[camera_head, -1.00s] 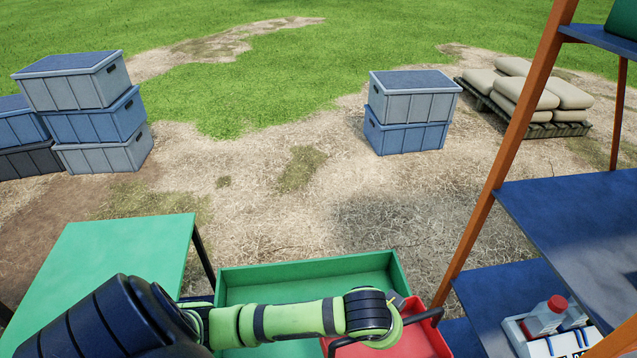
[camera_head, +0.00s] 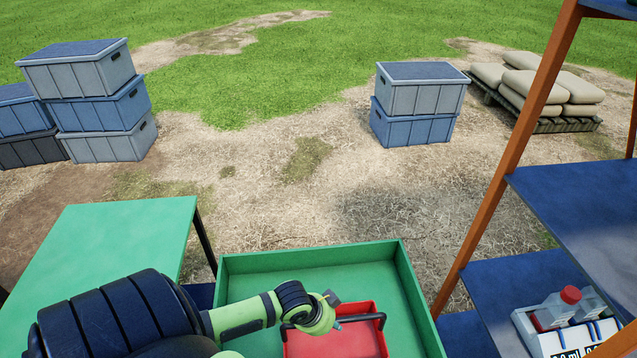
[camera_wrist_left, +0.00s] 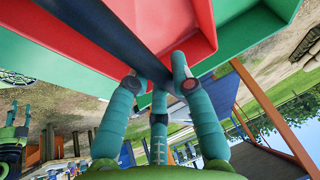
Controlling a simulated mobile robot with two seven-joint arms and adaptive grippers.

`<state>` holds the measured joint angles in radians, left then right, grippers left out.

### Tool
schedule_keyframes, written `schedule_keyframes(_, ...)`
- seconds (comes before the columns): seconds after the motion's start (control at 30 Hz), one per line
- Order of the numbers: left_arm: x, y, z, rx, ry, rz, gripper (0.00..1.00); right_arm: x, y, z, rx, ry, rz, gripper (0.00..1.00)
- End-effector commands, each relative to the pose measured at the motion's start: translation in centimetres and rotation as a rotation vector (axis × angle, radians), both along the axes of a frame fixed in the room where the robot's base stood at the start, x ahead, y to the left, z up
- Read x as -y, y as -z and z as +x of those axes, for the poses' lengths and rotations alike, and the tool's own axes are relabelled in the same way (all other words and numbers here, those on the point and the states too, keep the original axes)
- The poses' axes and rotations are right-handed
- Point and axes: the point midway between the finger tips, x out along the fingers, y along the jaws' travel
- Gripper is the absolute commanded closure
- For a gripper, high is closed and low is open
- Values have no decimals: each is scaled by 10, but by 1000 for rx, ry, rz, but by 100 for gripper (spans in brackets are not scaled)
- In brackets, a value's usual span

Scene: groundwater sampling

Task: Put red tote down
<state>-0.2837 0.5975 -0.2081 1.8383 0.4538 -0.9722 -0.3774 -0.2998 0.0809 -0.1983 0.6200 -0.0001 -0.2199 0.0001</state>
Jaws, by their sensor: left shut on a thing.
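The red tote (camera_head: 345,344) is low in the middle of the head view, cut off by the bottom edge, with a dark handle (camera_head: 376,318) across it. It is over the inside of the green tray (camera_head: 418,310); I cannot tell whether it touches the tray floor. My left gripper (camera_head: 337,312) is shut on the tote's handle. In the left wrist view, the fingers (camera_wrist_left: 160,78) close around the dark handle bar (camera_wrist_left: 108,40), with the red tote (camera_wrist_left: 197,38) behind it and green tray surfaces beyond.
A green table (camera_head: 110,240) stands left of the tray. A shelf rack with an orange post (camera_head: 510,160) stands close on the right, holding a white bottle rack (camera_head: 560,338). Stacked crates (camera_head: 420,90) and sacks on a pallet (camera_head: 545,90) are farther off on open ground.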

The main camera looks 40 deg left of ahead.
Motion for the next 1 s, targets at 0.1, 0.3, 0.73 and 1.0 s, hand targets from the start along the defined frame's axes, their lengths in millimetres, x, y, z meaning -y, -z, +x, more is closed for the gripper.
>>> schedule_keyframes(0.1,-26,16,11,4,-5,3,100,0,6,0,0,0,0,60)
schedule_keyframes(0.3,-56,36,23,4,-2,1,100,0,13,0,0,-1,0,60)
schedule_keyframes(0.73,-64,77,26,3,-3,-1,100,-1,22,0,0,-2,1,60)
schedule_keyframes(1.0,-64,80,26,4,0,1,100,-1,22,0,0,-2,1,60)
